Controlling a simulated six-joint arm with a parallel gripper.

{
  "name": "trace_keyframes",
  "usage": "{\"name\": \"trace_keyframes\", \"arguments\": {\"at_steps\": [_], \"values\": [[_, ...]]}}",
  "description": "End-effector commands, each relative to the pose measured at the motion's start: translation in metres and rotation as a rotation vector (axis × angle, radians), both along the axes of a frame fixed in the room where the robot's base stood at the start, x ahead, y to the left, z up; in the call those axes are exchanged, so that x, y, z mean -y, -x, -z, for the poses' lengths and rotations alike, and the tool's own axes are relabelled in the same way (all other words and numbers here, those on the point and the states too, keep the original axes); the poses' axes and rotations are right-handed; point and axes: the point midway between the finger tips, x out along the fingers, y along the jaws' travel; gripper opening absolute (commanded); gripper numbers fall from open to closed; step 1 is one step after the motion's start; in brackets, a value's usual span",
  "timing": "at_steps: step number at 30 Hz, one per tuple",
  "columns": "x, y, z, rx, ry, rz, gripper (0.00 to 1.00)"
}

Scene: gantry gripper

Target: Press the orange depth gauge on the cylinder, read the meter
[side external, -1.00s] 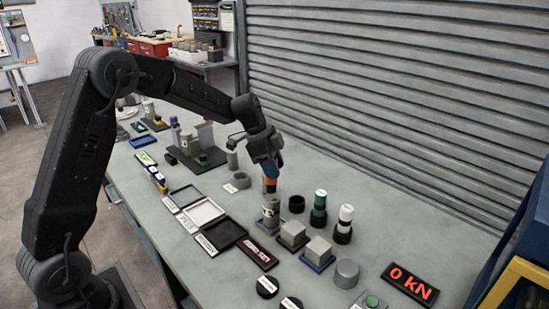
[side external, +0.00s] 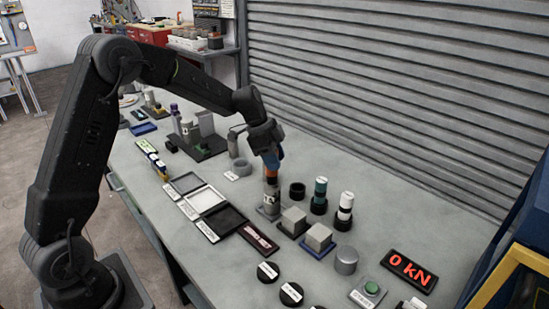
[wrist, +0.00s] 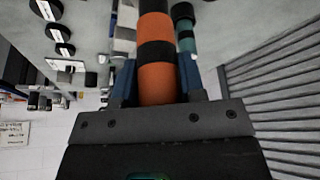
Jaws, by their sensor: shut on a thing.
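My gripper (side external: 270,160) has blue fingers and is shut on the orange depth gauge (side external: 271,175), which has black bands. The gauge stands about upright at the top of a grey metal cylinder (side external: 268,204). I cannot tell how firmly they touch. In the wrist view the gauge (wrist: 157,78) lies between the fingers of my gripper (wrist: 158,70), and its far end runs out of the frame. The red digital meter (side external: 409,270) at the right of the bench reads 0 kN.
An empty black ring (side external: 297,190), a green gauge (side external: 320,195) and a white gauge (side external: 346,206) stand just right of the cylinder. Grey blocks (side external: 318,236) stand in front. A green button (side external: 371,289) is near the front edge. A shutter (side external: 410,100) closes the back.

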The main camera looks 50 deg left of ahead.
Motion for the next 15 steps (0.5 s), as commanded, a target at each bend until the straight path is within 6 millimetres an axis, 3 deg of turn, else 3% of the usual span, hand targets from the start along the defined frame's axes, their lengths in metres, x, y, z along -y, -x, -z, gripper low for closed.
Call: {"name": "trace_keyframes", "arguments": {"at_steps": [15], "values": [[0.0000,-0.0003,0.0048,0.002,0.000,0.001,0.13]]}}
